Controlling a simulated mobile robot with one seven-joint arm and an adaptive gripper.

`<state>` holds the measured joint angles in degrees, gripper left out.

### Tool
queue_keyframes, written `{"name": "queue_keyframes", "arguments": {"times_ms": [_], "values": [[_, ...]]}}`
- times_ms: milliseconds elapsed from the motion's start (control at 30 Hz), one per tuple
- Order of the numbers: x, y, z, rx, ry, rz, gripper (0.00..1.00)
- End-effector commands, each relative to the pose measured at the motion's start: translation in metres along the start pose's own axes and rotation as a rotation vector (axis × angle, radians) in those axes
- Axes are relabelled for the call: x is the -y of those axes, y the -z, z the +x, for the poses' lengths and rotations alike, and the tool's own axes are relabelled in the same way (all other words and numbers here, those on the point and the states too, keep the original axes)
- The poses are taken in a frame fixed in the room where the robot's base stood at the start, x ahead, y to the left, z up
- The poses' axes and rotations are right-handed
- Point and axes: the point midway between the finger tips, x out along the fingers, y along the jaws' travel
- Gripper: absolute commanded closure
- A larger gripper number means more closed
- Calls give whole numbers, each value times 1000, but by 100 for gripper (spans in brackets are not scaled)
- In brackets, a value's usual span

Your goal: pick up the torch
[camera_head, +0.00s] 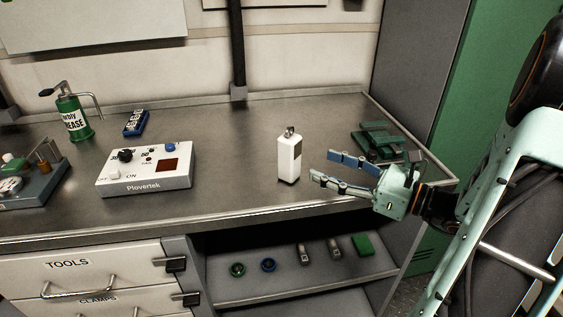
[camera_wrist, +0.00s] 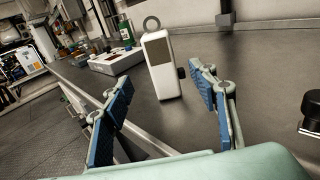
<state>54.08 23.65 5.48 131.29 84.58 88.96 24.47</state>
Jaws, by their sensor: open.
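A white, upright, box-shaped device (camera_head: 290,159) with a ring on top and a grey panel stands on the bench; it looks to be the torch, though no label shows. In the wrist view the same device (camera_wrist: 161,70) stands between and beyond my fingertips, with a small dark knob on its right side. My gripper (camera_head: 322,164) is open and empty, just right of the device in the head view, its fingers pointing toward it. In the wrist view my gripper (camera_wrist: 161,76) has its two blue-padded fingers spread apart. I see no contact with the device.
A white Plovertek control box (camera_head: 146,170) lies left, with a green grease can (camera_head: 74,120) and a blue item (camera_head: 135,122) behind. Dark green blocks (camera_head: 380,138) lie behind my gripper. A lower shelf (camera_head: 300,285) holds small parts. Bench around the device is clear.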

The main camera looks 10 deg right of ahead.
Motion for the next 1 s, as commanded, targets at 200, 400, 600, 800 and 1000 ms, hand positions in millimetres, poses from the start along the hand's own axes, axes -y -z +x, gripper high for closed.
{"name": "queue_keyframes", "arguments": {"times_ms": [200,400,600,800,1000], "values": [[-1,-3,23,22,2,16,46],[0,-3,50,20,3,15,46],[0,-4,66,20,2,14,46],[1,-5,96,19,2,13,46],[1,-6,107,18,5,13,46]]}}
